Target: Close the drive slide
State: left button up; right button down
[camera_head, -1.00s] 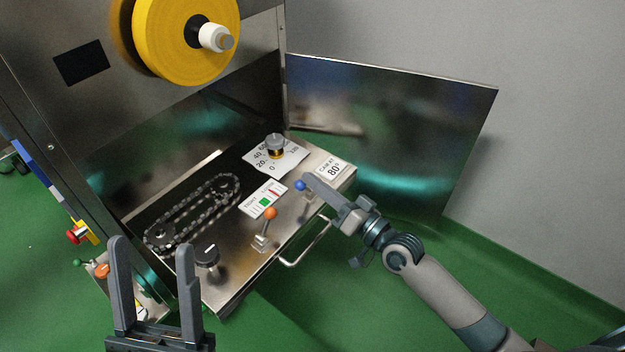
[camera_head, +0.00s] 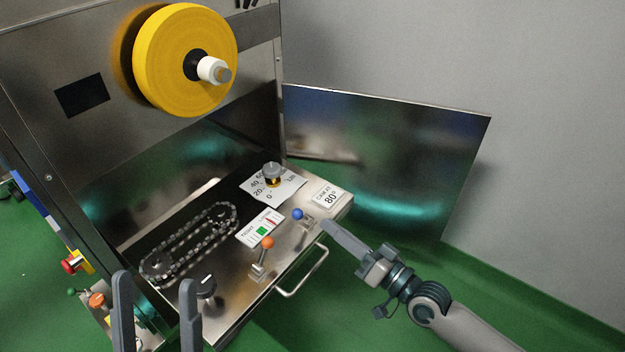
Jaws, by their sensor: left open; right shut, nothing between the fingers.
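The drive slide (camera_head: 237,293) is a metal drawer pulled out from the machine, with a chain (camera_head: 190,243), a dial knob (camera_head: 273,174), an orange-tipped lever (camera_head: 267,244) and a blue-tipped lever (camera_head: 298,214) on top. Its bar handle (camera_head: 303,273) is on the front edge. My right gripper (camera_head: 326,226) is shut and empty, just off the slide's front right edge, to the right of the blue lever and above the handle. My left gripper (camera_head: 155,310) is open and empty at the bottom, in front of the slide's near left corner; its lower part is cut off by the frame.
The machine's front panel carries a yellow roll (camera_head: 180,60). An open metal door (camera_head: 385,165) stands behind the slide to the right. A red button (camera_head: 70,264) and small coloured controls sit at the left. Green floor (camera_head: 400,320) is free in front.

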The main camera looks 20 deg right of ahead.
aim_at(220, 233)
jog(key=k+j, duration=0.15)
jog(key=j, duration=0.2)
jog(key=k+j, duration=0.35)
jog(key=j, duration=0.3)
